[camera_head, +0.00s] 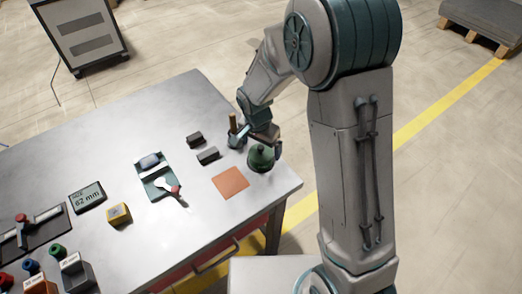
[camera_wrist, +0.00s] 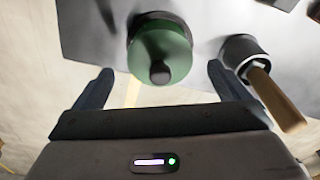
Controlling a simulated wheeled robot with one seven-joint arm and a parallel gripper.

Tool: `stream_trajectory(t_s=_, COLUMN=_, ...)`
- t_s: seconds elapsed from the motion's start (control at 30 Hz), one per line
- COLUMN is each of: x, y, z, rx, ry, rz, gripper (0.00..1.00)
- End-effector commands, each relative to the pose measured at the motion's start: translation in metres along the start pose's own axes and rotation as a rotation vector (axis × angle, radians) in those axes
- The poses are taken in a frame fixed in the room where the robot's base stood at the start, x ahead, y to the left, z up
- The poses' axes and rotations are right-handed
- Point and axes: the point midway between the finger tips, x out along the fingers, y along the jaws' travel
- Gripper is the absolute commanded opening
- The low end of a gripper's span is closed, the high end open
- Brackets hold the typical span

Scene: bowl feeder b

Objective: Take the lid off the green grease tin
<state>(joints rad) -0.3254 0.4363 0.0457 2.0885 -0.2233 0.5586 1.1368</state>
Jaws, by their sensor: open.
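The green grease tin (camera_head: 262,160) stands upright near the right corner of the metal table, with its lid on. In the wrist view its round green lid (camera_wrist: 150,45) shows from above, with a dark knob (camera_wrist: 159,72) on it. My gripper (camera_wrist: 160,78) is open, with one finger on each side of the lid's near part and nothing between them in its grip. In the head view my gripper (camera_head: 265,137) is just behind and above the tin. I cannot tell whether the fingers touch it.
A dark cup with a wooden-handled tool (camera_wrist: 277,98) stands close beside my right finger. An orange square mat (camera_head: 230,182) lies in front of the tin. Two dark blocks (camera_head: 208,155), a scraper (camera_head: 170,190) and a display (camera_head: 87,197) lie farther left. The table's right edge is near.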

Motion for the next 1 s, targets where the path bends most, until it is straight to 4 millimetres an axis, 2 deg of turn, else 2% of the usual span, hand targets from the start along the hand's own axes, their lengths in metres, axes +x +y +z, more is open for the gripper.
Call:
stream_trajectory(t_s=0.13, x=0.0124, y=-0.0003, z=0.0004, rx=-0.001, ry=-0.001, rz=0.0, gripper=0.95)
stream_trajectory(t_s=0.4, x=0.0145, y=-0.0004, z=0.0001, rx=0.0, ry=0.0, rz=-0.001, gripper=0.95)
stream_trajectory(t_s=0.57, x=0.0143, y=-0.0005, z=0.0001, rx=0.0, ry=0.0, rz=-0.001, gripper=0.51)
stream_trajectory(t_s=0.6, x=0.0143, y=-0.0005, z=0.0001, rx=0.0, ry=0.0, rz=-0.001, gripper=0.47)
stream_trajectory(t_s=1.0, x=0.0097, y=-0.0012, z=-0.0009, rx=0.0, ry=0.002, rz=-0.004, gripper=0.47)
